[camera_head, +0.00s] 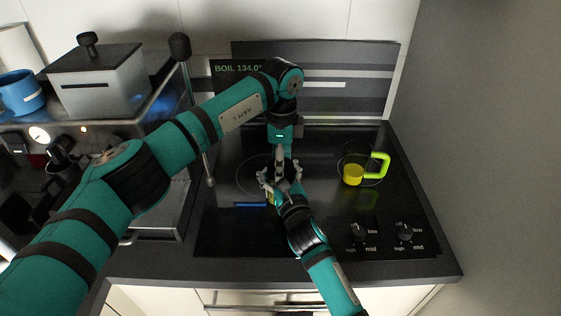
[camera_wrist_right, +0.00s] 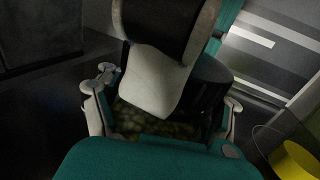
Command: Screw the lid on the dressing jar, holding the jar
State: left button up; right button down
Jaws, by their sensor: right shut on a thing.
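The jar shows as a small yellowish patch (camera_head: 270,197) in the head view, mostly hidden by my grippers. In the right wrist view its see-through body (camera_wrist_right: 150,122) has yellow-green contents. My right gripper (camera_head: 277,187) is shut on the jar, with a finger on each side in its wrist view (camera_wrist_right: 165,115). My left gripper (camera_head: 280,160) points down from above, right over the jar. One pale fingertip covers part of a dark round piece, apparently the lid (camera_wrist_right: 212,82), at the jar's top. I cannot tell whether the lid is seated or gripped.
Two knobs (camera_head: 404,231) are at the front right. A coffee machine (camera_head: 105,85) with a blue mug (camera_head: 20,92) stands at the left. A striped panel (camera_head: 340,75) is behind.

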pick_arm(q)
jog(key=shift+m, duration=1.2)
jog(key=o, duration=1.3)
jog(key=shift+r, duration=2.25)
jog(key=shift+c, duration=0.2)
